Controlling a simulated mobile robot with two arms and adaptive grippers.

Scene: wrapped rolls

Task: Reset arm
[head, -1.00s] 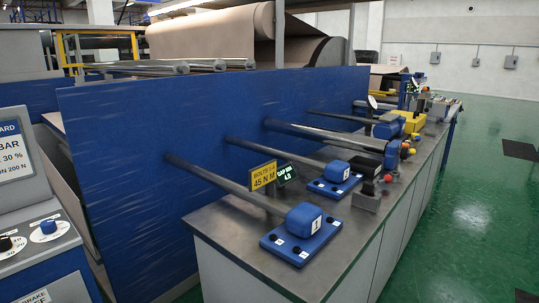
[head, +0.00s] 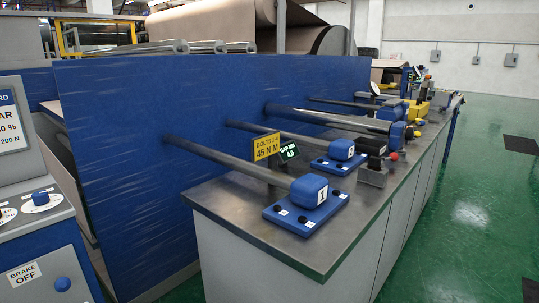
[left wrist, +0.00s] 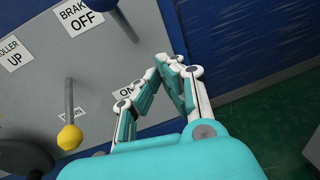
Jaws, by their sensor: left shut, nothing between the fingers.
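My left gripper (left wrist: 165,65) shows in the left wrist view, with teal and white fingers whose tips are together and hold nothing. It is in front of a grey control panel (left wrist: 150,50) with "BRAKE OFF", "ROLLER UP" and "ON" labels. A lever with a yellow knob (left wrist: 70,137) stands to the left of the fingers, apart from them. Neither gripper shows in the head view, and my right gripper is in no view.
In the head view, a grey control cabinet (head: 30,175) stands at the left. A blue panel (head: 130,130) with several rods sits beside a metal-topped bench (head: 230,220) holding blue blocks.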

